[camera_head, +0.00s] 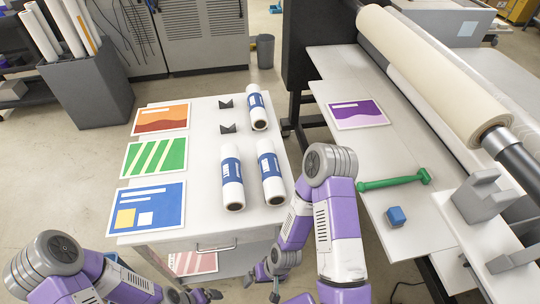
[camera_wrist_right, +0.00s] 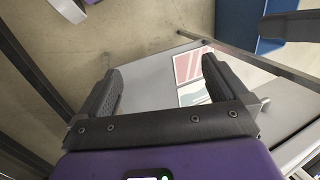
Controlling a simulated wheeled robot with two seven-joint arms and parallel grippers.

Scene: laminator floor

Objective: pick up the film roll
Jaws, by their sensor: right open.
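Three white film rolls with blue labels lie on the white-topped cart (camera_head: 190,220): one at the back right (camera_head: 257,107), one at the front left (camera_head: 231,178) and one at the front right (camera_head: 270,172). My right gripper (camera_head: 262,286) is low in front of the cart's front edge, apart from the rolls. The right wrist view shows its jaws (camera_wrist_right: 162,85) open and empty, facing the floor and the cart's lower part; no roll shows there. My left gripper (camera_head: 205,297) is at the bottom edge of the head view, partly cut off, its jaws unclear.
Orange, green and blue prints (camera_head: 155,157) lie along the cart's left side, with two small dark wedges (camera_head: 228,128) near the back roll. On the right, the laminator table holds a purple print (camera_head: 358,113), a green tool (camera_head: 394,182) and a blue cube (camera_head: 396,216).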

